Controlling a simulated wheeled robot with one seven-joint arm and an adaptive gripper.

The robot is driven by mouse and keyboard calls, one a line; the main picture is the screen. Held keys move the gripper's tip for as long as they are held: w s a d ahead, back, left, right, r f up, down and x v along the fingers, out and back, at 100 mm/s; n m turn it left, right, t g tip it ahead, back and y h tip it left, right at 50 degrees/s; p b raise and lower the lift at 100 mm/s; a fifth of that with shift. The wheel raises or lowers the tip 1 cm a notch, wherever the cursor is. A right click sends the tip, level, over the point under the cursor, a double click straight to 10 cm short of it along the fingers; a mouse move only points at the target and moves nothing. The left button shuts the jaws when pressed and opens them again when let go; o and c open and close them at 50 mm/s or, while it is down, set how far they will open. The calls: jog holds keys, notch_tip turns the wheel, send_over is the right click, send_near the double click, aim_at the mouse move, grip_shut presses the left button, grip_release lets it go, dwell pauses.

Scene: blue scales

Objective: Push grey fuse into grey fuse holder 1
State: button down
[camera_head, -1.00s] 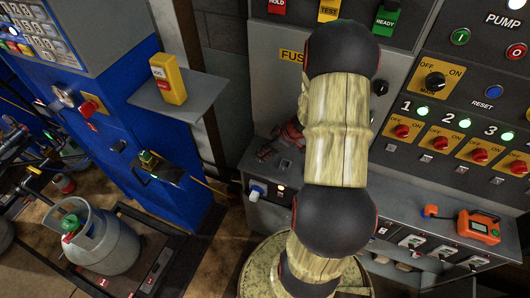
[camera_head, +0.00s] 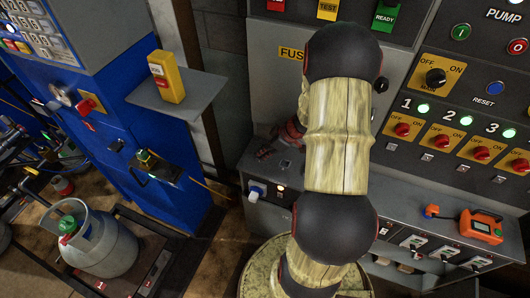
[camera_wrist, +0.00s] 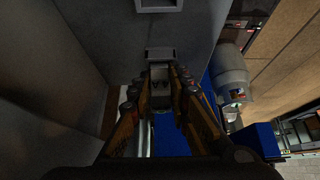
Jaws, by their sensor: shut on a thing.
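In the wrist view my gripper (camera_wrist: 160,92) is shut on a small grey block, the grey fuse (camera_wrist: 160,73), which sits between the two fingertips. A grey bracket-like fitting (camera_wrist: 160,53), which looks like a fuse holder, is just beyond the fuse's far end. Whether they touch or overlap, I cannot tell. A second grey fitting (camera_wrist: 158,4) is at the top edge; I cannot tell which is holder 1. In the head view my arm covers most of the fuse panel, marked by a yellow label (camera_head: 291,54), and hides the fuse and holders.
A control panel with switches (camera_head: 450,125) stands at right, above a ledge with an orange device (camera_head: 480,226). A blue cabinet (camera_head: 120,125) with a grey shelf (camera_head: 190,103) and yellow box (camera_head: 168,77) stands at left.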

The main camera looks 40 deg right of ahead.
aim_at(265, 163)
jog(key=f, duration=0.1)
jog(key=s+a+f, duration=0.1)
jog(key=shift+s+f+g, duration=0.3)
jog(key=shift+f, duration=0.1)
jog(key=c, duration=2)
grip_release()
jog(key=shift+d, duration=0.1)
jog(key=shift+o, duration=1.4)
jog(key=shift+w+f, duration=0.2)
jog(key=shift+w, duration=0.35)
jog(key=shift+o, duration=0.7)
jog(key=shift+w, duration=0.1)
jog(key=shift+d+r, duration=0.1)
jog(key=shift+r, duration=0.15)
jog(key=shift+d+r, duration=0.2)
jog(key=shift+r, duration=0.05)
notch_tip(265, 163, up, 3)
jog(key=p, duration=0.4)
jog(key=shift+d+f, duration=0.1)
jog(key=shift+f, duration=0.1)
jog(key=shift+w+p, duration=0.1)
jog(key=shift+p, duration=0.8)
